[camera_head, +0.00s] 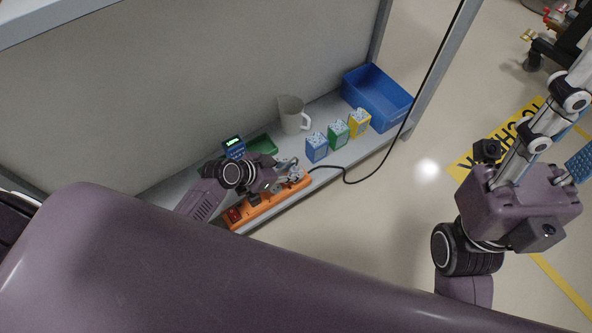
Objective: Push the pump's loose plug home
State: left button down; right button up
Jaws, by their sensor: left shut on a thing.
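The orange power strip (262,208) lies along the front of a low grey shelf, with a red switch (233,215) at its near left end. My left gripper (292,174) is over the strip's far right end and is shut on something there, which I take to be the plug. The fingers hide most of it, and I cannot tell how deep it sits. A black cable (346,178) runs from there across the shelf edge and up out of view. My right gripper (540,150) is at the right, over the floor and partly cut off; its fingertips do not show clearly.
A small blue device with a green display (234,146) and a green tray (262,145) are behind my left gripper. A grey mug (292,113), blue (316,148), green (338,135) and yellow boxes (359,122), and a blue bin (378,97) stand along the shelf.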

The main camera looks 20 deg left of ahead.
pick_arm(q)
jog(key=shift+f, duration=0.1)
jog(key=c, duration=1.5)
grip_release()
jog(key=v, duration=1.2)
